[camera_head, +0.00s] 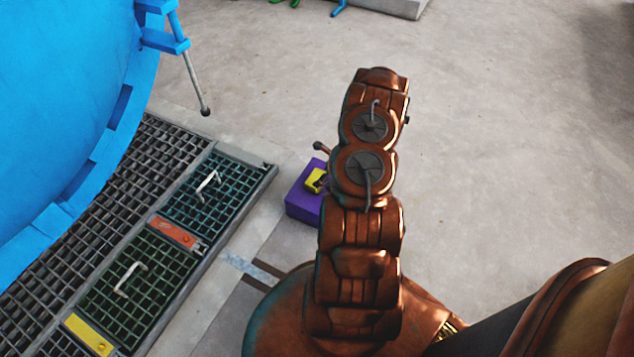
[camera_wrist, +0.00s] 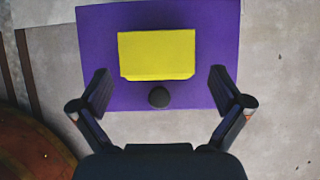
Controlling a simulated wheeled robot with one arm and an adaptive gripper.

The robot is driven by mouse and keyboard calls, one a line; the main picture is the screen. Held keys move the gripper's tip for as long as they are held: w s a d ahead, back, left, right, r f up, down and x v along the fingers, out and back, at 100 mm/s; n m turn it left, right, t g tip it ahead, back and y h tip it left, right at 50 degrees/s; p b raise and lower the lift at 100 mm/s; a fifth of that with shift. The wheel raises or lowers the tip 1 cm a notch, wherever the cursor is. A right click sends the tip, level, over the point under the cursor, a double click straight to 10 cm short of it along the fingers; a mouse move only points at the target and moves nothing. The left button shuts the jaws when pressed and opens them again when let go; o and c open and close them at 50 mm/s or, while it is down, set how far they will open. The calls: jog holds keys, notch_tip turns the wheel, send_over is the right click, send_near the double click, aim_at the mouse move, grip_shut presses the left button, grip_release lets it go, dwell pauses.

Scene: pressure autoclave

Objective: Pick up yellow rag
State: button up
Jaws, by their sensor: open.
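A small dark round thing (camera_wrist: 159,97) is at the rag's near edge. My gripper (camera_wrist: 160,88) is open and empty, its two fingers spread to the left and right of the rag's near side. My gripper is mostly hidden behind my arm there.
A large blue vessel (camera_head: 60,90) stands at the left, with a rod (camera_head: 195,82) hanging from it. Floor grates (camera_head: 140,290) with handles lie beside the block. The concrete floor (camera_head: 500,130) to the right is clear.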

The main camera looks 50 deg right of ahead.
aim_at(317, 178)
jog(key=x, duration=0.2)
jog(key=b+x, duration=0.1)
jog(key=shift+a+f, duration=0.2)
jog(key=shift+f, duration=0.25)
jog(key=shift+b+x, duration=0.4)
jog(key=shift+x, duration=0.35)
jog(key=shift+w, duration=0.1)
jog(key=shift+c, duration=0.3)
jog(key=c, duration=0.8)
jog(key=shift+c, duration=0.2)
jog(key=shift+r, duration=0.2)
